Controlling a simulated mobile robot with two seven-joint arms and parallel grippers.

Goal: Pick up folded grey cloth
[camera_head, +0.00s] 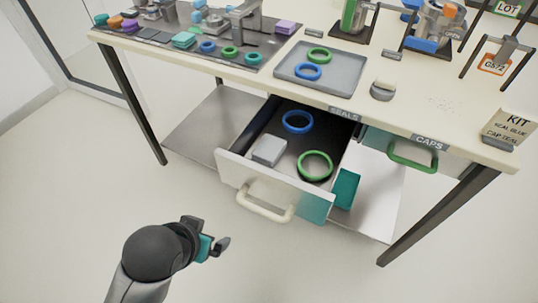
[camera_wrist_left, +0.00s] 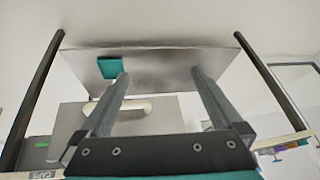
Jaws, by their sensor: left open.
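The folded grey cloth (camera_head: 269,150) looks like a small light-grey block. It lies in the left part of the open drawer (camera_head: 232,168), near its front wall. My left gripper (camera_head: 218,246) is in front of the drawer, to the lower left of its handle, apart from the cloth. In the left wrist view the two fingers of this gripper (camera_wrist_left: 160,75) stand wide apart with nothing between them. The cloth cannot be made out in that view. My right gripper is not in view.
A blue ring (camera_head: 298,121) and a green ring (camera_head: 315,165) share the drawer. The pale drawer handle (camera_head: 264,203) juts out in front. A closed drawer with a green handle (camera_head: 412,158) is to the right. A teal object (camera_head: 346,188) is on the lower shelf. The floor in front is clear.

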